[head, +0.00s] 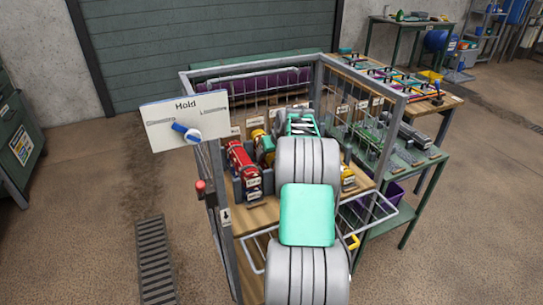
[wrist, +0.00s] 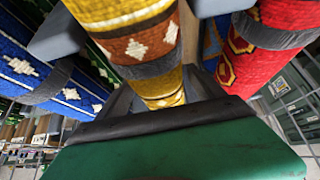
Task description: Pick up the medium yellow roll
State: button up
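In the wrist view a yellow patterned roll (wrist: 165,91) with brown parts, white diamonds and a grey band runs between the two grey fingers of my gripper (wrist: 160,80). The fingers stand apart, one on each side of it. I cannot tell whether they touch it. In the head view my gripper (head: 300,124) is over the rack, largely behind my own arm. Yellow rolls show in part to its left (head: 258,136) and to its right (head: 348,178). I cannot tell which of them is the medium one.
Red rolls (head: 240,162) stand left of my gripper; a red roll (wrist: 262,62) and a blue roll (wrist: 40,70) flank the yellow one in the wrist view. The metal frame (head: 213,215) carries a Hold panel (head: 185,118). A green side table (head: 405,185) stands right.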

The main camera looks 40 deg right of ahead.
jog(key=c, duration=1.5)
jog(key=shift+r, duration=0.1)
